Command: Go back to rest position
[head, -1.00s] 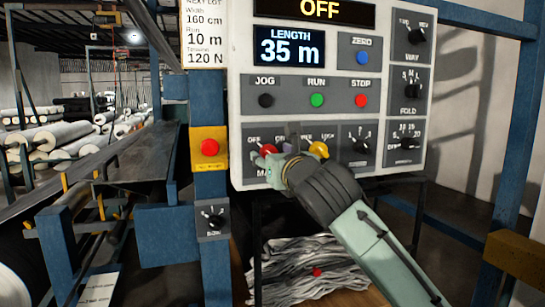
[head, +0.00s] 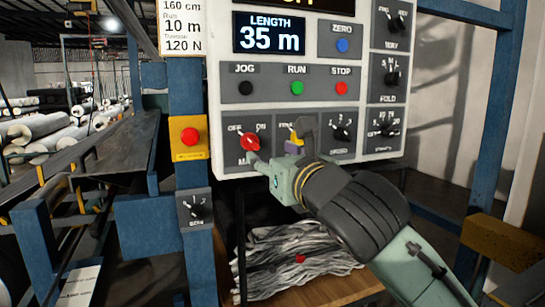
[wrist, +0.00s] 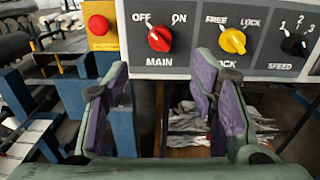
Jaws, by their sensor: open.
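My gripper (head: 280,150) is open and empty, in front of the lower edge of the white control panel (head: 222,100). In the wrist view its two purple-padded fingers (wrist: 165,95) stand wide apart, below the red MAIN knob (wrist: 160,39) and the yellow LOCK knob (wrist: 232,41), with nothing between them. The MAIN knob's white mark points up-left toward OFF. The yellow knob's mark points up-left toward FREE. In the head view the gripper partly hides the yellow knob, while the red knob shows clear to its left.
A red button on a yellow box (head: 188,137) sits on the blue post left of the panel. Grey crumpled cloth (head: 290,250) lies below the panel. A blue frame post (head: 492,130) and a brown block (head: 492,245) stand at right. White rolls (head: 60,130) lie far left.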

